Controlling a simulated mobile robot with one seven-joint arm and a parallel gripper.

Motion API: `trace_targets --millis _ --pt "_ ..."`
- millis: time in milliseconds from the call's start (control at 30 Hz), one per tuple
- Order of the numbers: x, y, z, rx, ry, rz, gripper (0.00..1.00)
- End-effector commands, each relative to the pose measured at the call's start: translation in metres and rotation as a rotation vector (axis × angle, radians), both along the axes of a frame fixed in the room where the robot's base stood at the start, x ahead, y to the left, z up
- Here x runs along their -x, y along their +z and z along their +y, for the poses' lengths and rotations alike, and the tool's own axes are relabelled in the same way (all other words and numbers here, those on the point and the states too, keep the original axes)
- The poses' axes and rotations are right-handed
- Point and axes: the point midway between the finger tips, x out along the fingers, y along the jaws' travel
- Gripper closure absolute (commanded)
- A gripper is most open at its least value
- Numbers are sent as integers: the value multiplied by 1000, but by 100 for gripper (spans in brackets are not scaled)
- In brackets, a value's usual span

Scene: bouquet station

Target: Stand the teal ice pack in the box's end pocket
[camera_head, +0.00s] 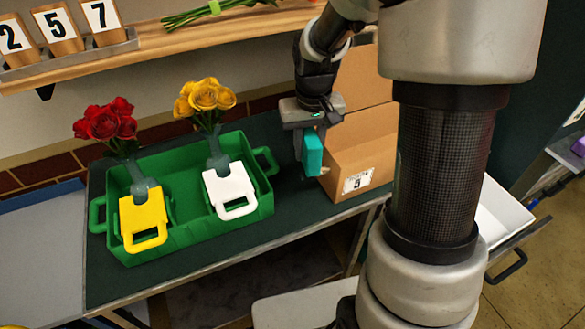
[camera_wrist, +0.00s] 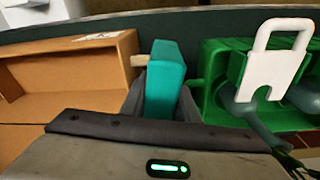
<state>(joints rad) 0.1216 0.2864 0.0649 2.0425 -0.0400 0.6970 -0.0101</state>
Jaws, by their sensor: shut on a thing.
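The teal ice pack (camera_head: 312,154) is a small block held upright in my gripper (camera_head: 308,140), which is shut on it. In the wrist view the ice pack (camera_wrist: 166,80) stands up between the fingers of my gripper (camera_wrist: 160,100). The cardboard box (camera_head: 347,165) stands just right of the ice pack in the head view, open at the top, with a white label on its front. In the wrist view the box (camera_wrist: 70,70) is to the left of the ice pack. The ice pack looks outside the box, beside its end. The end pocket cannot be made out clearly.
A green crate (camera_head: 190,236) stands left of my gripper, holding red roses (camera_head: 105,120) and yellow roses (camera_head: 205,97) with yellow (camera_head: 143,218) and white (camera_head: 230,193) tags. The dark green tabletop (camera_head: 250,255) is clear in front. A wooden shelf (camera_head: 160,42) runs behind.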

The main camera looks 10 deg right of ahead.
Motion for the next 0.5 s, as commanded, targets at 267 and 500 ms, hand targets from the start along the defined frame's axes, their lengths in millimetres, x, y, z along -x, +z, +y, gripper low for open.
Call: trace_targets --millis 267,500 --pt "-55 -23 27 -15 -240 5 100" --pt "-124 -33 23 -12 -653 5 100"
